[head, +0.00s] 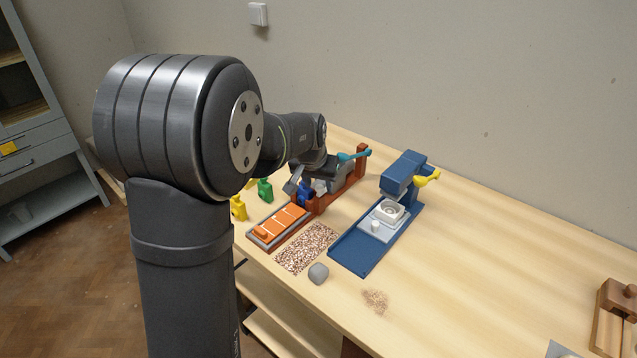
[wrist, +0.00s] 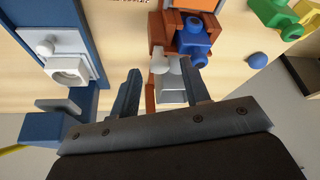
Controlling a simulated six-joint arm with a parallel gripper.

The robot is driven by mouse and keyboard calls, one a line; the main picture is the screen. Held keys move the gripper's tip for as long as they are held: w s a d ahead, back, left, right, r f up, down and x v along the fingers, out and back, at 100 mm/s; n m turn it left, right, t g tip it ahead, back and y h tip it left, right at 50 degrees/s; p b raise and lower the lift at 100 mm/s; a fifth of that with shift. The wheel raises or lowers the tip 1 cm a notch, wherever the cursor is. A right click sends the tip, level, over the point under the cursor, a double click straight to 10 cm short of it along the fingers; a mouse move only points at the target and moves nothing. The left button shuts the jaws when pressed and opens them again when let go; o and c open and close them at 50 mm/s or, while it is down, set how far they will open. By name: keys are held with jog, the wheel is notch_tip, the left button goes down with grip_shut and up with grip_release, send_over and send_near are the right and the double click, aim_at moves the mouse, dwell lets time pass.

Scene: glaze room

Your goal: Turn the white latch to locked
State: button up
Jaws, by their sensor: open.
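A small white latch with a rounded end (wrist: 159,64) sits on the red-brown fixture (wrist: 157,36), beside a blue clamp-like piece (wrist: 193,40). In the head view a whitish part (head: 320,186) shows beside my gripper, mostly covered by it; I cannot tell the latch's position there. My gripper (wrist: 160,68) is open, with one finger on each side of the latch in the wrist view. Nothing is held, and contact cannot be told. In the head view my gripper (head: 311,180) hangs over the red-brown fixture, behind the orange-slatted tray (head: 278,224).
Right of the fixture stands a blue press (head: 404,172) with a yellow handle (head: 428,178) and a white sliding plate. A teal lever (head: 354,155) rises behind my gripper. Green (head: 265,190) and yellow (head: 238,208) pieces stand left. The right tabletop is mostly clear.

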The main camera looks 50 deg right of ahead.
jog(key=shift+d+f, duration=0.1)
jog(key=shift+f, duration=0.25)
grip_shut()
